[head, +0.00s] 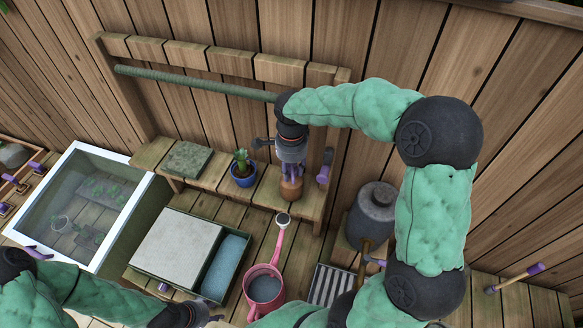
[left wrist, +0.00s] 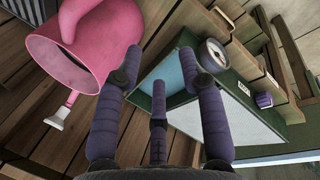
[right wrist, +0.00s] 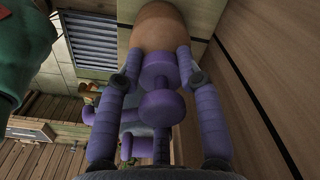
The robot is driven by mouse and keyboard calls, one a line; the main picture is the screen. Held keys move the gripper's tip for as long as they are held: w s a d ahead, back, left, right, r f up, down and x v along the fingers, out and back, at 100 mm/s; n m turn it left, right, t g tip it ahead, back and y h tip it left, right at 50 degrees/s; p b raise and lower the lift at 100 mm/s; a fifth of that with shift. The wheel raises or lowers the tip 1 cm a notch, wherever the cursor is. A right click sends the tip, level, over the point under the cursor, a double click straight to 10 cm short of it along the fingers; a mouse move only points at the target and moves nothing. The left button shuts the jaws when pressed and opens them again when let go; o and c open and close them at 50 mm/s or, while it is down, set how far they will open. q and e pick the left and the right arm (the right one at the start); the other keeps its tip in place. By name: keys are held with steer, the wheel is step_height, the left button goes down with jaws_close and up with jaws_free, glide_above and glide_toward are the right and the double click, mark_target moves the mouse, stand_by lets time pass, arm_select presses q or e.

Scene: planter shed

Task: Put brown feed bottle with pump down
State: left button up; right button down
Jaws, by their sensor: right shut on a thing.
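The brown feed bottle (head: 291,188) is over the right part of the wooden shelf (head: 262,192) in the head view, upright or nearly so. I cannot tell whether its base touches the boards. My right gripper (head: 289,165) comes down on it from above and is shut on it. In the right wrist view the brown body (right wrist: 165,25) lies beyond the fingertips, and the purple pump (right wrist: 157,70) is between the fingers. My left gripper (head: 214,318) is low at the bottom edge of the head view. Its fingers are apart and empty in the left wrist view (left wrist: 163,70).
A blue pot with a cactus (head: 243,174) stands left of the bottle. A purple item (head: 324,172) is close on its right. A pink watering can (head: 262,274) stands below, its spout rising toward the shelf. A dark grey canister (head: 371,218) is at right. A green-rimmed box (head: 206,292) is at lower left.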

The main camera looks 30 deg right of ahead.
steer(key=shift+f, duration=0.1)
steer(key=c, duration=0.8)
jaws_free()
steer(key=shift+r+b, duration=0.45)
steer(key=shift+r, duration=3.5)
